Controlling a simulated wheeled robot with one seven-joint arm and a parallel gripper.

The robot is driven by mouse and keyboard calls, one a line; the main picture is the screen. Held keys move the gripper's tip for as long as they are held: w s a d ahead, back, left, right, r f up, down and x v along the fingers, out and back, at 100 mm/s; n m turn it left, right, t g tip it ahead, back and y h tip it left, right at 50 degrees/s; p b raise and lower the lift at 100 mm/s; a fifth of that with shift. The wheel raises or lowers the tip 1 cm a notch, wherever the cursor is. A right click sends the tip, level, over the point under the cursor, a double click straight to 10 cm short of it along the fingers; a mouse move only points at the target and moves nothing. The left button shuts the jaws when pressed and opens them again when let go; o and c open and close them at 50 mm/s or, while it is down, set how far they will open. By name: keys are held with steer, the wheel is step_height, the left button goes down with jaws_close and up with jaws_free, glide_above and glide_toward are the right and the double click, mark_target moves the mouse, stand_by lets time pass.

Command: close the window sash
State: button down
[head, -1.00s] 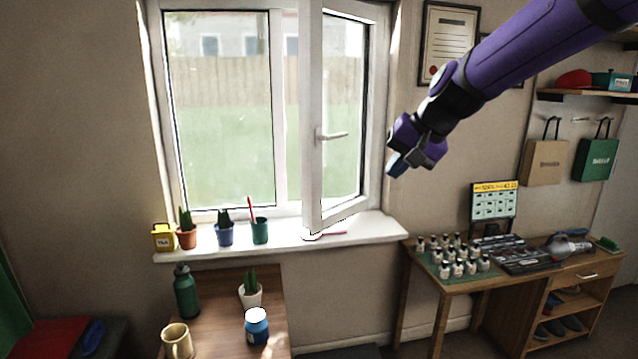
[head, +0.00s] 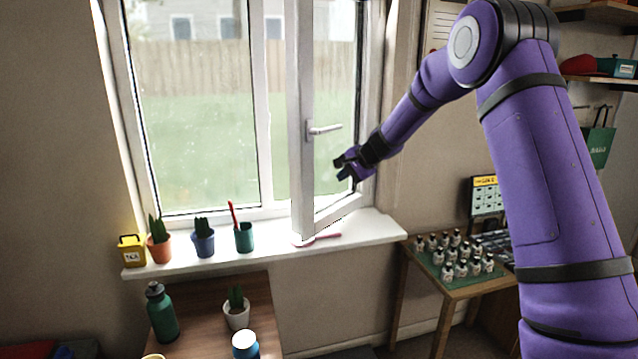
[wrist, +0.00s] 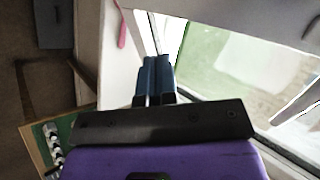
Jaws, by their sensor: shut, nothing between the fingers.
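The window sash (head: 303,190) is a white framed pane that stands swung open into the room at the right half of the window. Its handle (head: 323,130) sticks out to the right from the sash's free edge. My gripper (head: 341,167) is shut and empty, to the right of the handle and a little lower, in front of the sash's glass. In the wrist view the shut blue fingers (wrist: 154,78) point toward the sill and the window frame, with glass to their right. I cannot tell whether the fingertips touch the sash.
The white sill (head: 375,230) holds a yellow tin (head: 132,250), potted cacti, a teal cup (head: 244,238) and a pink item (head: 326,236) below the sash. A wooden table (head: 190,325) stands in front. A workbench with small bottles (head: 455,255) stands at right.

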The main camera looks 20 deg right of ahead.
mark_target(310, 191)
steer(key=x, duration=0.7)
steer(key=r+x, duration=0.1)
steer(key=x, duration=0.3)
steer(key=shift+w+a+f, duration=0.2)
steer(key=shift+w+a, duration=0.25)
steer(key=shift+a, duration=0.05)
steer(key=shift+w+a, duration=0.45)
steer(key=shift+w, duration=0.3)
steer(key=shift+r, duration=0.1)
